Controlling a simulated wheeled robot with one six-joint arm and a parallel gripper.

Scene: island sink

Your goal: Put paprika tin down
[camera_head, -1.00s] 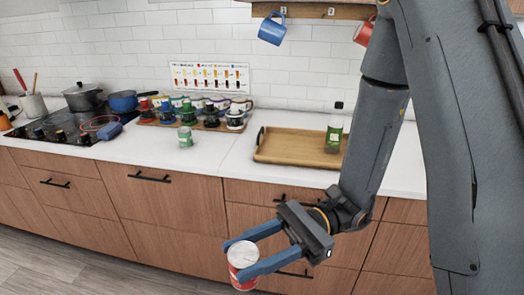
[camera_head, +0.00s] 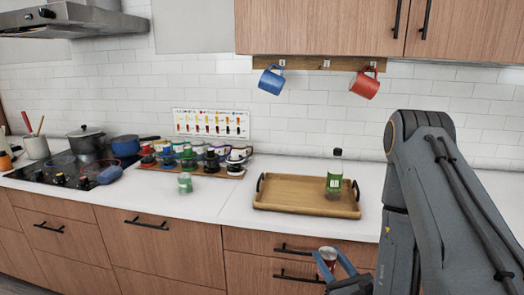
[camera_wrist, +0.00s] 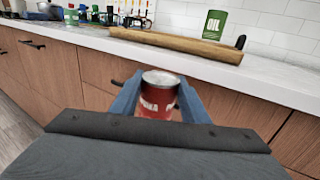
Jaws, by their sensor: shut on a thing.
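The paprika tin (camera_wrist: 160,98) is red with a pale metal top and part of its label shows in the wrist view. My gripper (camera_wrist: 157,92) is shut on it, one blue finger on each side. In the head view the tin (camera_head: 328,257) shows between the fingers of my gripper (camera_head: 333,262), low in front of the drawer fronts and below the edge of the white counter (camera_head: 215,208). The tin looks roughly upright and touches nothing but the fingers. The lower part of my gripper is cut off by the bottom of the head view.
Blue (camera_head: 271,81) and red (camera_head: 364,85) mugs hang above. Counter between green tin and tray is clear.

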